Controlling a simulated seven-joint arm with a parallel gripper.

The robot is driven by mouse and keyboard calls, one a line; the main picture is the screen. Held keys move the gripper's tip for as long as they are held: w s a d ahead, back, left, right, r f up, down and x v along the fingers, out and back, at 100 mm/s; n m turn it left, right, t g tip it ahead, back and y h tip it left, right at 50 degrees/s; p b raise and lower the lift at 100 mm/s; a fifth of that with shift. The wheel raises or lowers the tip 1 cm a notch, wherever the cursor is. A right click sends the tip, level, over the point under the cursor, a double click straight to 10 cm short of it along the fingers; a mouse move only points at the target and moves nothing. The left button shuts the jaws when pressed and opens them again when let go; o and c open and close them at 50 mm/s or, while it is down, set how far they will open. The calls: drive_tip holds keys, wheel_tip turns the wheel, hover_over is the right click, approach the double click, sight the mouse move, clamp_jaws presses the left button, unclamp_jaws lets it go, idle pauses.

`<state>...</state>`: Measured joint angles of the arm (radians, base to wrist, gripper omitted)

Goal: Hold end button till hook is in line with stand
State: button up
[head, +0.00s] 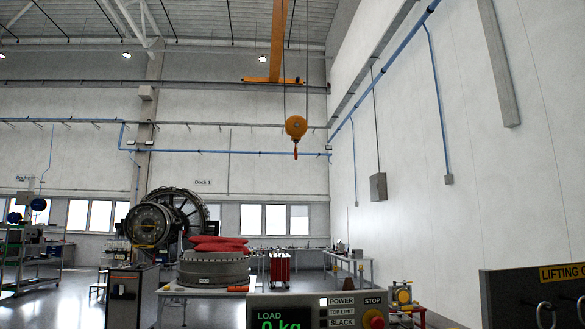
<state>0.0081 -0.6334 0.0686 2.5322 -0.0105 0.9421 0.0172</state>
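The crane hook (296,148) hangs below an orange hook block (296,127) on thin ropes from the orange crane beam (276,45), high in the middle of the head view. It is empty. In the picture it hangs to the right of the grey ring-shaped casing (212,268) with red covers on top. I cannot tell which support is the stand. The crane control panel (300,300) shows at the bottom edge, with a green LOAD display reading 0 kg and a red STOP button (373,319). No end button is in sight. My gripper is not in view.
A large turbofan engine (165,218) stands behind the casing. A red cabinet (280,270) and workbenches stand farther back. A dark board with a yellow lifting sign (562,272) is at lower right. Shelving (28,250) is at left. The air around the hook looks clear.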

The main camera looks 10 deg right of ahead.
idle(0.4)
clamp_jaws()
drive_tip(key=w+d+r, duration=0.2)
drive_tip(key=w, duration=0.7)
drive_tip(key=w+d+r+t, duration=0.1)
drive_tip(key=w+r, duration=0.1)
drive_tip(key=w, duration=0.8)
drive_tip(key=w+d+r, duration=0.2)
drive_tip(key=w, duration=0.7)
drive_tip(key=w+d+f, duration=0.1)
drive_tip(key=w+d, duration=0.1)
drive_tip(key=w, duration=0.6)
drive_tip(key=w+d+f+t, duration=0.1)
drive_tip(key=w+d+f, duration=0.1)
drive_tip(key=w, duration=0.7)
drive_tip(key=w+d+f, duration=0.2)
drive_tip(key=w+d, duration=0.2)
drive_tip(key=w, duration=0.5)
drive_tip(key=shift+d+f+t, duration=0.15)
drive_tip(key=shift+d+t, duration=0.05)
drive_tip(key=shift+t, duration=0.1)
